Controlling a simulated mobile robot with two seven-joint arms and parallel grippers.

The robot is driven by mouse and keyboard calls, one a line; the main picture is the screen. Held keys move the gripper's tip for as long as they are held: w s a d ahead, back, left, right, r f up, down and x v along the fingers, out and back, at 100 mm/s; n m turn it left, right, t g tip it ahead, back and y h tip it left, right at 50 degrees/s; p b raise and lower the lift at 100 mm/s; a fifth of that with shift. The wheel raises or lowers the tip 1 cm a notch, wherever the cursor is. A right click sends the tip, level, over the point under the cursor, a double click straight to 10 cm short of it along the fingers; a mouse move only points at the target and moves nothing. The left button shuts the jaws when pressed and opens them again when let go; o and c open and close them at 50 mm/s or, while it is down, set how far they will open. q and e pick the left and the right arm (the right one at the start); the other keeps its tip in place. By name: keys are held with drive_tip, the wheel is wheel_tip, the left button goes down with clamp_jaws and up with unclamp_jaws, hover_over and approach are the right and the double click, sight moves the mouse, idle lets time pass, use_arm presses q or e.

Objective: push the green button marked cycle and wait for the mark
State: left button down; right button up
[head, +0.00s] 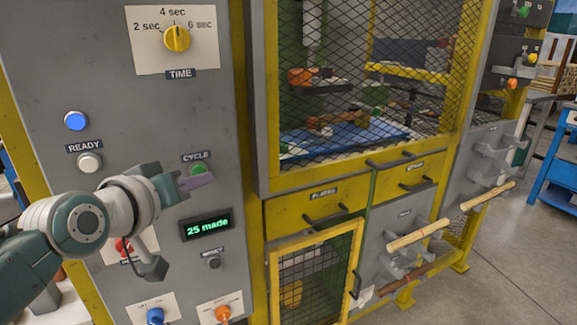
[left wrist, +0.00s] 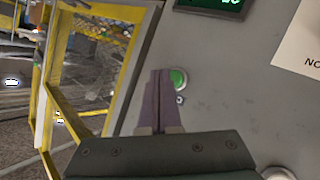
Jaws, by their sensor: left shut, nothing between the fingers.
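The green button (head: 198,169) sits under the CYCLE label on the grey panel (head: 205,110). A display (head: 207,227) below reads "25 made". My right gripper is not in view.
A yellow TIME knob (head: 177,38) is above, at about 4 sec. A lit blue lamp (head: 76,121) is above the READY label, with a pale button (head: 89,163) below it. A red control (head: 124,246) is behind my arm. A mesh-fronted yellow cabinet (head: 262,150) stands right.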

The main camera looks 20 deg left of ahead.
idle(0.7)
use_arm(q)
drive_tip(key=shift+w+a, duration=0.3)
drive_tip(key=shift+w+a+b, duration=0.25)
drive_tip(key=shift+a+b, duration=0.05)
drive_tip(key=shift+b, duration=0.05)
idle(0.6)
drive_tip(key=shift+s, duration=0.1)
drive_tip(key=shift+s+d+p, duration=0.45)
drive_tip(key=shift+d+p, duration=0.15)
drive_tip(key=shift+p, duration=0.1)
